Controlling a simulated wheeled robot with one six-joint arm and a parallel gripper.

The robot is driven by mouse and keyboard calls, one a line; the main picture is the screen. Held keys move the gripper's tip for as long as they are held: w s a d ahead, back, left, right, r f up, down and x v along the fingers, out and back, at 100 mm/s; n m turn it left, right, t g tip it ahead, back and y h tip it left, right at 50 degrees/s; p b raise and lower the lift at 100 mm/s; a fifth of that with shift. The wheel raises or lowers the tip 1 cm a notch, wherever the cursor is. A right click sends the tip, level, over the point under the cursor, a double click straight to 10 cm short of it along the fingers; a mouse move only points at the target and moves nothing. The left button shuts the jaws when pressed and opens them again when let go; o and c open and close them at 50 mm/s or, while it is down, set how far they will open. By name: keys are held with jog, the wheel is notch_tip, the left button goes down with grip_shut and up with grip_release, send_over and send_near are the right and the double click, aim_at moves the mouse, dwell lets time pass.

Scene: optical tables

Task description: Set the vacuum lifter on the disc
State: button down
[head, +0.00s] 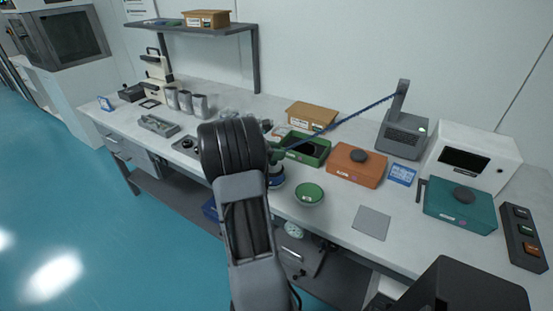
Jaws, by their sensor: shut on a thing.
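My arm rises through the middle of the head view and hides most of my gripper (273,142). A blue hose (345,118) runs from the grey pump unit (404,138) to my gripper, which is shut on the vacuum lifter there; the lifter is mostly hidden behind my arm. A dark round disc (312,150) appears inside the green tray (322,158), just right of my gripper. I cannot tell whether the lifter touches anything.
A green bowl (310,194) and a grey square plate (371,223) lie near the bench's front edge. A cardboard box (311,116) stands behind the green tray. Metal cups (186,101) stand at the left. A white instrument (470,155) and a dark button panel (524,236) are at the right.

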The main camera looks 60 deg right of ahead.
jog(key=shift+d+f, duration=0.15)
jog(key=shift+f, duration=0.05)
jog(key=shift+w+f, duration=0.1)
jog(key=shift+f, duration=1.45)
jog(key=shift+f, duration=0.25)
jog(key=c, duration=0.7)
grip_release()
